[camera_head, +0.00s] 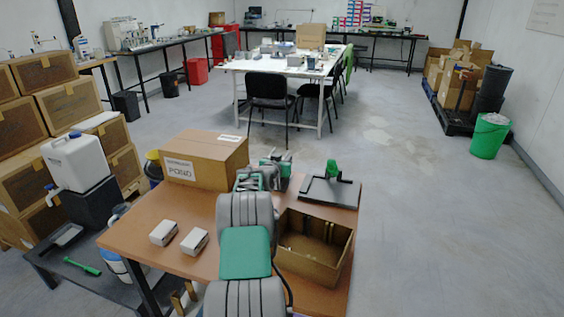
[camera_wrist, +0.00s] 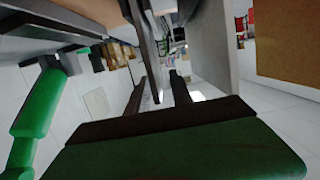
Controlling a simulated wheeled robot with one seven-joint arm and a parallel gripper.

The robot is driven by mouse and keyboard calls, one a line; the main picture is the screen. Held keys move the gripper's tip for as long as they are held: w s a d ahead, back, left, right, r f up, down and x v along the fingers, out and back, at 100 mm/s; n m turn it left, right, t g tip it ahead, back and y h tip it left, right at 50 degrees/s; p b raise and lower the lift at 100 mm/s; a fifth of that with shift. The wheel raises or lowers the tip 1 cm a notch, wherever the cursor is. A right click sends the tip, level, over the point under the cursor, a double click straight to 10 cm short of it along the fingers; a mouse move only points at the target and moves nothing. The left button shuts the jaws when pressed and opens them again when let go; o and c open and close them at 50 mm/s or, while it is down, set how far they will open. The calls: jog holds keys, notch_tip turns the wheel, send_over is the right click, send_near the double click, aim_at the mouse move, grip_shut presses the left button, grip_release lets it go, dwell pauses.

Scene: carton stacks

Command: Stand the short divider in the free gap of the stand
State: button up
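In the head view my gripper (camera_head: 274,170) is at the far side of the brown table, beside the cardboard box and left of a dark flat base with a green upright part (camera_head: 333,172). In the wrist view my gripper's two dark fingers (camera_wrist: 160,88) stand apart. A thin dark panel (camera_wrist: 152,55) shows between them, with space visible on both sides; I cannot tell whether it is the short divider. A larger grey panel (camera_wrist: 212,45) is just to the right. The stand and its free gap cannot be made out clearly; my arm hides part of that area.
A closed cardboard box (camera_head: 205,158) stands on the table (camera_head: 150,215) left of my gripper. An open brown box (camera_head: 318,262) is at the near right. Two small pale boxes (camera_head: 163,233) (camera_head: 194,241) lie at left. A green cylindrical part (camera_wrist: 38,115) is close at the wrist view's left.

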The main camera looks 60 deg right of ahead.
jog(key=shift+a+r, duration=0.15)
jog(key=shift+a, duration=0.15)
jog(key=b+v, duration=0.1)
jog(key=v, duration=1)
jog(key=w+a+n+t+y, duration=0.25)
jog(key=w+a, duration=0.35)
jog(key=a, duration=0.4)
jog(key=w+a+n+t+y, duration=0.1)
jog(key=w+a+n+y, duration=0.15)
jog(key=w+a, duration=0.5)
jog(key=a+f+n+y, duration=0.25)
jog(key=a+y, duration=0.25)
jog(key=a, duration=1.7)
jog(key=s+a+f+n+g+y, duration=0.1)
jog(key=s+a+n, duration=0.3)
jog(key=s+a, duration=0.4)
jog(key=s+a+f+n+g+y, duration=0.2)
jog(key=s+a+n+y, duration=0.2)
jog(key=s+a, duration=0.5)
jog(key=a+n, duration=0.1)
jog(key=a, duration=0.7)
jog(key=shift+f+g, duration=0.25)
jog(key=shift+g, duration=0.1)
jog(key=shift+s, duration=0.1)
